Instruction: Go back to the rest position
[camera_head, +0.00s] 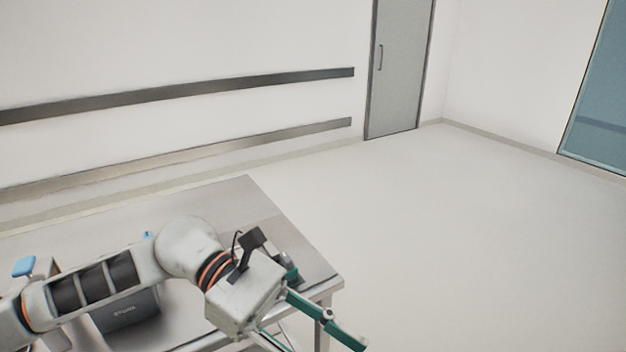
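My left arm comes in from the left over the metal table. My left gripper (318,343) is at the bottom centre, by the table's right front corner and pointing down to the right. Its green fingers are spread apart with nothing seen between them; the lower finger runs out of the picture. A dark grey bin (128,312) with a light label is partly hidden below and behind my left arm. My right gripper is not in view.
The metal table (240,200) fills the lower left. A blue-topped item (24,266) is at the far left. Wall rails (180,92) run behind the table. A grey door (398,75) is at the back. The floor (440,220) to the right is clear.

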